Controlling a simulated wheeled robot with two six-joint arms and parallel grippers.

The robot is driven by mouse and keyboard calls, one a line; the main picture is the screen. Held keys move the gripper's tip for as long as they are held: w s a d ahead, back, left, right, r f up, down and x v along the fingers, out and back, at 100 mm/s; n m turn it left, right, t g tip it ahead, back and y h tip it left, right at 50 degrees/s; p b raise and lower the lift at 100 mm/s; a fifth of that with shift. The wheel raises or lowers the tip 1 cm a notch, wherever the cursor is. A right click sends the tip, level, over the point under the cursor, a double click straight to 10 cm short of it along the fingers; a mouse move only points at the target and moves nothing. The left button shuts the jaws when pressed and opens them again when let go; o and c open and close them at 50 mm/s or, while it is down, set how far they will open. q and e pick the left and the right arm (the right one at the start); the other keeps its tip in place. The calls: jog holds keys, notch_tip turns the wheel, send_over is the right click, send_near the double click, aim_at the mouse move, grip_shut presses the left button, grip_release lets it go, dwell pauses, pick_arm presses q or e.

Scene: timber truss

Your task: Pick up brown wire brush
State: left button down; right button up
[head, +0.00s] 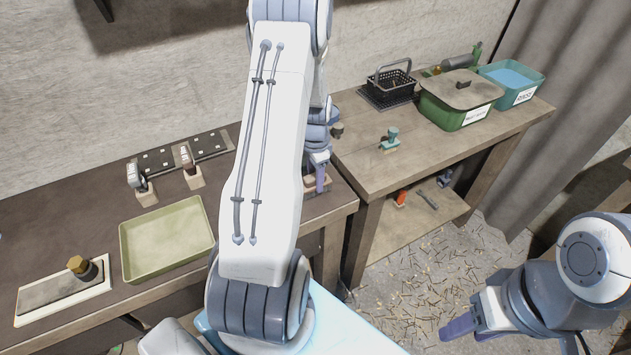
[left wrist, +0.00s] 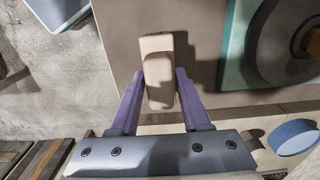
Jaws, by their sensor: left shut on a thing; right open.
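My left gripper (head: 318,180) is low at the right end of the dark workbench, partly hidden behind my own arm in the head view. In the left wrist view, its purple fingers (left wrist: 160,100) are shut on a tan wooden block, which appears to be the brown wire brush (left wrist: 158,68). Its bristles are not visible. I cannot tell whether it still touches the bench top. My right gripper (head: 462,328) is open and empty above the floor at the lower right of the head view.
A green tray (head: 168,240) and a pale board with a dark stone (head: 60,290) lie on the left bench. Two block-based tools (head: 190,168) stand by a slotted rack. The right bench (head: 430,150) holds a black basket (head: 390,85), green bin (head: 455,105) and teal bin (head: 510,82).

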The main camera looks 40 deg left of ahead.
pick_arm(q)
jog(key=r, duration=0.1)
jog(key=r+b, duration=0.1)
jog(key=r, duration=0.1)
jog(key=shift+s+d+r, duration=0.2)
jog(key=shift+d+r, duration=0.1)
jog(key=shift+r, duration=0.1)
jog(key=s+d+r+b, duration=0.2)
jog(key=s+d+r, duration=0.4)
jog(key=s+d, duration=0.1)
jog(key=shift+d+r+b, duration=0.25)
jog(key=shift+d+b, duration=0.05)
jog(key=shift+d, duration=0.5)
jog(key=c, duration=1.3)
grip_release()
jog(key=shift+c, duration=0.2)
jog(key=shift+w, duration=0.1)
jog(key=shift+c, duration=1.1)
